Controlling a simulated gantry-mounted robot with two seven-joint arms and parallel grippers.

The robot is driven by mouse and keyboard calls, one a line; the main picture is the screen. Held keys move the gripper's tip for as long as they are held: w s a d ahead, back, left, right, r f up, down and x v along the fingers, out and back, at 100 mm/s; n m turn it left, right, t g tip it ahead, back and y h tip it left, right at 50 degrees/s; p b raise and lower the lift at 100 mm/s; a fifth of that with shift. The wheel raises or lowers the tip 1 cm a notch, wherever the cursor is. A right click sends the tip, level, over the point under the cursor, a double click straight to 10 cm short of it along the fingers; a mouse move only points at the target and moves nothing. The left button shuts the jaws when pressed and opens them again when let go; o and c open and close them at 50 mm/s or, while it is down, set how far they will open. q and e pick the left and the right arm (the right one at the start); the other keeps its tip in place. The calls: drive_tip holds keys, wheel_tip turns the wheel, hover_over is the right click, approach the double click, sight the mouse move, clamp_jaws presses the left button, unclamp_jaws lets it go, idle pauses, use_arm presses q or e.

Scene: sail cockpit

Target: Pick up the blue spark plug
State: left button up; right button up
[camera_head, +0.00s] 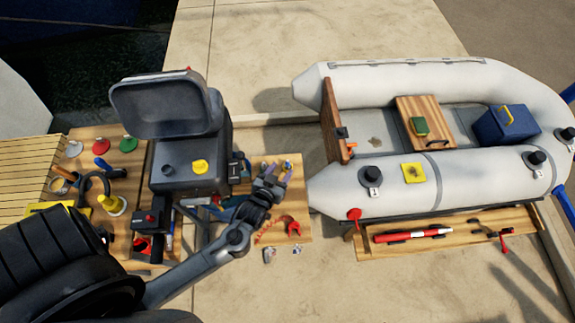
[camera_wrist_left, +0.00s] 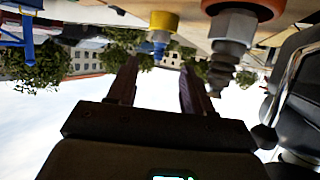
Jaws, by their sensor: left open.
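In the head view my left gripper (camera_head: 275,172) is open and empty over the wooden board beside the motor. A small item with yellow and blue on it (camera_head: 287,163), which looks like the blue spark plug, stands just beyond the fingertips. The wrist view appears upside down; there the blue piece (camera_wrist_left: 160,47) sticks out of a yellow base, ahead and between the two open fingers (camera_wrist_left: 157,75). A larger grey ribbed plug (camera_wrist_left: 229,40) in a dark red base is closer, by the right finger. My right gripper is not in view.
The black outboard motor (camera_head: 188,150) stands left of the gripper. A red clip-like part (camera_head: 292,228) lies on the board nearby. The inflatable boat (camera_head: 400,190) is close on the right. Concrete floor (camera_head: 245,50) lies clear behind.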

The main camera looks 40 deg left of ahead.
sight(287, 163)
use_arm(q)
drive_tip(key=x, duration=0.4)
drive_tip(key=shift+w+d+r, duration=0.1)
drive_tip(key=shift+w, duration=0.1)
clamp_jaws()
